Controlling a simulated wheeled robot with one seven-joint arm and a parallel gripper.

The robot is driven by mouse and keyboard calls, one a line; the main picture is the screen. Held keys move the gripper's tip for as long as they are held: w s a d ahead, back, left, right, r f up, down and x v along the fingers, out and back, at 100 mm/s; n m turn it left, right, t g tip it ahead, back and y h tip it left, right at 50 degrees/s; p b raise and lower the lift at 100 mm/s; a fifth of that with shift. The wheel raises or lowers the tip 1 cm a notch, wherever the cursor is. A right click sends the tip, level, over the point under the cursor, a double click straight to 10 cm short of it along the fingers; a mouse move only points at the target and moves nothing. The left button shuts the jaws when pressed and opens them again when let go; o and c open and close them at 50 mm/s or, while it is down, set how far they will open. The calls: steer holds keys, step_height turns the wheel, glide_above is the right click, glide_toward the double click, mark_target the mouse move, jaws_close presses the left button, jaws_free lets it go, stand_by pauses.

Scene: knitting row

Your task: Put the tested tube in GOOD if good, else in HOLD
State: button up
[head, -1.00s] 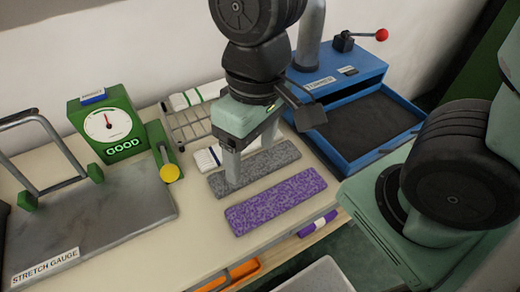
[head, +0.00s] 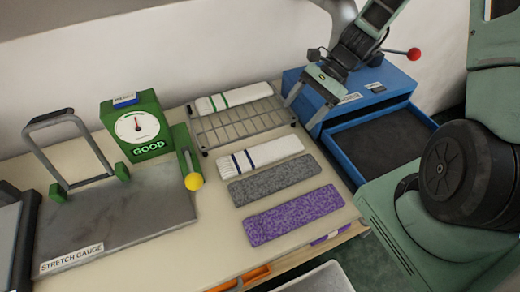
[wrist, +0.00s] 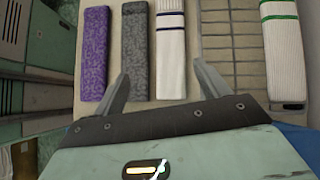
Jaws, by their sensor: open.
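The gauge dial box (head: 140,128) is green and its lit sign reads GOOD. Four flat tubes lie to its right in the head view: purple (head: 292,214), grey (head: 275,181), white with navy stripes (head: 262,155) and white with green stripes (head: 234,98). The green-striped one rests on a wire rack (head: 240,126); the other three lie side by side on the table. Which tube was tested cannot be told. My gripper (head: 303,112) is open and empty, raised near the rack's right end; in the wrist view its fingers (wrist: 161,86) point toward the row of tubes.
A blue box with a dark open tray (head: 384,138) and a red-knobbed lever (head: 413,54) stands at the right. The stretch gauge plate (head: 120,222) with its upright frame and yellow-knobbed lever (head: 193,181) fills the left. The table between plate and tubes is clear.

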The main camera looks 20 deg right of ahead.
steer(key=d+f+m, duration=0.1)
steer(key=d+m, duration=0.1)
steer(key=p, duration=0.3)
glide_toward(261, 153)
steer(key=a+f, duration=0.1)
steer(key=s+a+f, duration=0.1)
steer(key=shift+f+t+y, duration=0.3)
steer(key=shift+f+t, duration=0.1)
steer(key=shift+p+x, duration=0.95)
steer(key=shift+x, duration=1.65)
steer(key=shift+w, duration=0.15)
steer(key=c, duration=0.8)
steer(key=shift+r, duration=0.1)
step_height(261, 153, up, 9)
steer(key=shift+f+b, duration=0.1)
steer(key=shift+b, duration=0.9)
steer(key=shift+r, duration=0.55)
